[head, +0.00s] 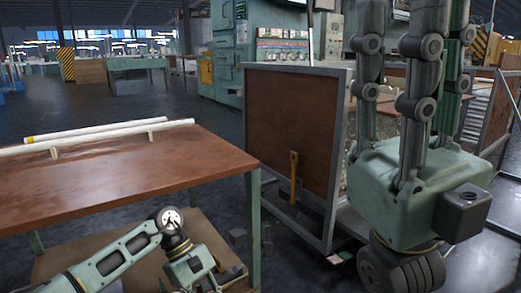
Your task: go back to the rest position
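My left arm comes in from the lower left and bends down at a joint in front of the table. My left gripper (228,275) is low at the bottom edge, below the tabletop and near its front right leg. It is small and dark there, and I cannot tell whether its fingers are open or shut. No held object shows at it. My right gripper is not in view. Two long pale tubes lie on the brown table (130,172): a rear tube (90,133) and a front tube (25,149), resting on small supports, well away from my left gripper.
A brown panel in a grey metal frame (290,130) stands right of the table, with a narrow floor gap between. A green wheeled body with upright grey links (405,190) fills the right side; I cannot tell whose it is. Open floor lies behind the table.

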